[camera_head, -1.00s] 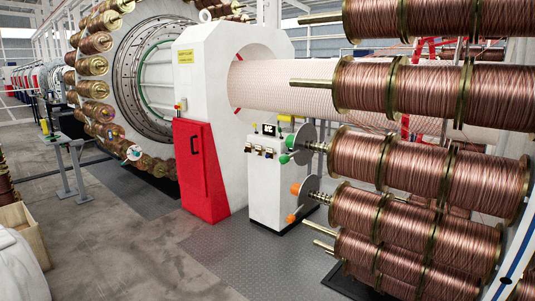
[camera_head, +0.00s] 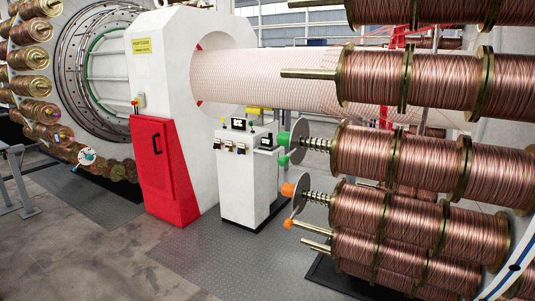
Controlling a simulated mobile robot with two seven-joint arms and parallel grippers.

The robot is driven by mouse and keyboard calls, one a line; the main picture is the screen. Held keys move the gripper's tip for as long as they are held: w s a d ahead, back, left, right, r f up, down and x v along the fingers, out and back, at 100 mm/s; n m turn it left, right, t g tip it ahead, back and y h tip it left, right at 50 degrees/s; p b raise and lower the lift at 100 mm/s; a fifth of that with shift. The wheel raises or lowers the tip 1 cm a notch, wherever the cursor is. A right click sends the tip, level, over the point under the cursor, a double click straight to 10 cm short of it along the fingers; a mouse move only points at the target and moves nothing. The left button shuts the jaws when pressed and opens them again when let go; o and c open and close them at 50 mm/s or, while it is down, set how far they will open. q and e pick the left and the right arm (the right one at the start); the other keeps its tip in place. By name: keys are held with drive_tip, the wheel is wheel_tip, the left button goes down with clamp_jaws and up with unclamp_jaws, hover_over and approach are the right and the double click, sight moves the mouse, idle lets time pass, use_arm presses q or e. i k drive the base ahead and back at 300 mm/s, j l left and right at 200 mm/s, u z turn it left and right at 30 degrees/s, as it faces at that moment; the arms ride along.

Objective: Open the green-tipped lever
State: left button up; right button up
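Two green tips show on the upper disc (camera_head: 300,141) at the end of a spool shaft. The upper green tip (camera_head: 283,138) is on the disc's left edge, and the lower green tip (camera_head: 283,160) sits just below it, on what looks like a lever. The lever's arm is too small to make out clearly. Neither of my grippers is in view.
Below, a second disc (camera_head: 302,189) has an orange tip (camera_head: 288,189) and an orange-tipped lever (camera_head: 288,224). Copper spools (camera_head: 400,160) fill the right side. A white control cabinet (camera_head: 245,185) stands left of the discs. The metal floor (camera_head: 240,265) in front is clear.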

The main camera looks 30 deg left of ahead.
sight(283, 159)
drive_tip(key=j, duration=1.85)
drive_tip(key=i, duration=0.05)
